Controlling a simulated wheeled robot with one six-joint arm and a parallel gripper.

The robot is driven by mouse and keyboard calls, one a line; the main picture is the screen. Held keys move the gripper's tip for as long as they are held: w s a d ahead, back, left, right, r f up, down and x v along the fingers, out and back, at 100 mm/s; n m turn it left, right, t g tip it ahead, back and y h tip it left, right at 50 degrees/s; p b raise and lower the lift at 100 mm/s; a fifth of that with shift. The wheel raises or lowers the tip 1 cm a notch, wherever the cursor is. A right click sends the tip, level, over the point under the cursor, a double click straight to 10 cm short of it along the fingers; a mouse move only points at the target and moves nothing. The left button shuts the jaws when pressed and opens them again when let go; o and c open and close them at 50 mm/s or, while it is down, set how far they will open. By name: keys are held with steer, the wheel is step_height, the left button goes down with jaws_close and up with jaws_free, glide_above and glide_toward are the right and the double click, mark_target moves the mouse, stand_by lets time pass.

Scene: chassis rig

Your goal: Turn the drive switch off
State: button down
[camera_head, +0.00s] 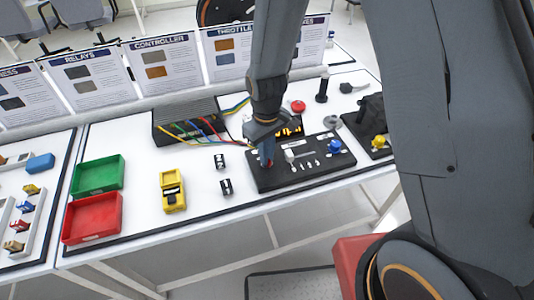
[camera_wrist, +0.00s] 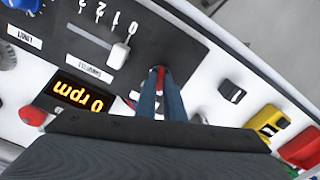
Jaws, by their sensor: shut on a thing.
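The black control panel (camera_head: 308,176) lies on the white table, with wires running to it from a dark box behind. My gripper (camera_head: 267,160) is at the panel's left end, pointing down. In the wrist view, my gripper's blue fingers (camera_wrist: 160,92) are shut around a narrow red switch (camera_wrist: 160,74), which appears to be the drive switch. The fingers hide most of it, so its position cannot be told. An orange display (camera_wrist: 78,96) reads "0 rpm". A white lever (camera_wrist: 119,54) beside the gripper stands near the 0 of a numbered scale.
A blue knob (camera_head: 334,146) is on the panel's right. A red button (camera_head: 298,106) stands behind the panel. Two small black parts, a yellow meter (camera_head: 172,190), a green tray (camera_head: 97,160) and a red tray (camera_head: 92,203) lie to the left.

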steer(key=shift+n, duration=0.7)
steer(key=c, duration=1.9)
jaws_free()
steer(key=shift+o, duration=0.2)
steer(key=shift+r, duration=0.1)
steer(key=shift+r+b, duration=0.65)
steer(key=shift+r, duration=3.2)
steer(key=s+d+r+m, duration=0.3)
steer(key=s+d+m, duration=0.1)
steer(key=d, duration=0.3)
steer(key=s+d+r+m+t, duration=0.1)
steer(key=s+d+r+m, duration=0.2)
steer(key=d, duration=0.4)
steer(key=shift+s+d+r+m, duration=0.35)
steer(key=shift+s+m, duration=0.35)
steer(key=shift+s, duration=0.5)
